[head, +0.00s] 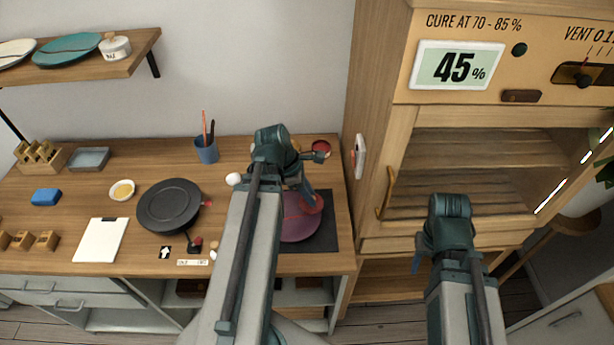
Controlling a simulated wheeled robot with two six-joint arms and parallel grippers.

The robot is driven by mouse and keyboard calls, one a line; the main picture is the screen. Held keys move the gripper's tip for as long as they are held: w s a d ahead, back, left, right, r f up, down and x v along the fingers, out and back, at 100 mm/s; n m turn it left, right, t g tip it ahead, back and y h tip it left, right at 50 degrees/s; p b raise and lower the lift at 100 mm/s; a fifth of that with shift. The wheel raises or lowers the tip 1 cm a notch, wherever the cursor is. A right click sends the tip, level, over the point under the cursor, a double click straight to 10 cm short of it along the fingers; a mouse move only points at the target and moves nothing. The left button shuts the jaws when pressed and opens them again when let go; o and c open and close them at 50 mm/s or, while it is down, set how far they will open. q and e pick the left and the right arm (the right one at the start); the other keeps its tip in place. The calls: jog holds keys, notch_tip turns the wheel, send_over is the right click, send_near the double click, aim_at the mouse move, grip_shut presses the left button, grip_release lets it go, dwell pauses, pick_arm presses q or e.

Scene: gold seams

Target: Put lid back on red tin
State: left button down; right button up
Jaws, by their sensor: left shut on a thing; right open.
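My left gripper (309,194) reaches down over the dark mat at the right end of the workbench. It is shut on a small round red thing that looks like the lid (315,205), just above a maroon plate (299,228). A small round red tin (321,146) shows behind it, near the bench's back right; my wrist partly covers it. Whether the tin's top is open is too small to tell. My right gripper (416,264) is open and empty in front of the cabinet, mostly hidden by its own arm.
The wooden cabinet (375,120) rises directly right of the bench. A dark mat (328,238) lies under the plate.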

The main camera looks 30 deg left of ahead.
pick_arm(q)
jog(key=shift+s+d, duration=0.35)
jog(key=shift+s, duration=0.2)
jog(key=w+a+r+n+p, duration=0.1)
jog(key=w+a, duration=0.2)
jog(key=w, duration=0.5)
jog(key=w+a+r+n+p, duration=0.1)
jog(key=w+a+r+p, duration=0.1)
jog(key=w, duration=0.6)
jog(key=w+a+r+n+t+p, duration=0.1)
jog(key=w+a+r+p, duration=0.1)
jog(key=w+a, duration=0.3)
jog(key=w, duration=0.3)
jog(key=shift+w+y, duration=0.3)
jog(key=shift+w, duration=0.1)
notch_tip(320, 180, down, 6)
jog(key=b, duration=0.6)
jog(key=shift+f, duration=0.1)
jog(key=shift+f, duration=0.15)
jog(key=c, duration=0.6)
grip_release()
jog(key=shift+o, duration=0.2)
